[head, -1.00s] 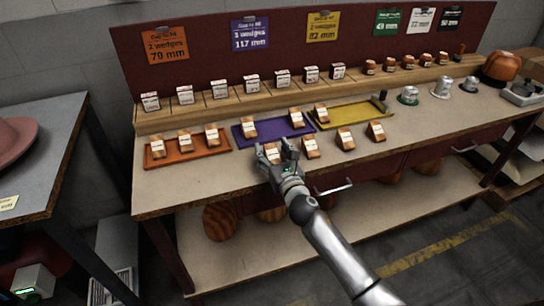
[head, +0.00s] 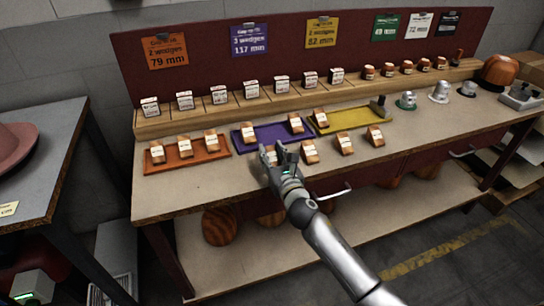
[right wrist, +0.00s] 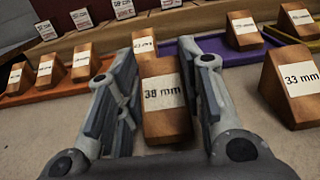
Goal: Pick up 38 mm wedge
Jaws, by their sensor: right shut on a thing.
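The 38 mm wedge (right wrist: 164,104), orange-brown wood with a white label, stands between the two fingers of my right gripper (right wrist: 158,95) in the right wrist view. The fingers are shut on its sides. In the head view my right gripper (head: 278,156) is at the front of the bench, just before the purple tray (head: 270,136), and mostly hides the wedge. I cannot tell whether the wedge is clear of the bench top. My left gripper is not in view.
A 33 mm wedge (right wrist: 298,82) stands close on the right. More loose wedges (head: 345,144) stand to the right. Wedges lie on the orange tray (head: 187,163), the purple tray and the yellow tray (head: 350,119). The bench front left (head: 180,195) is clear.

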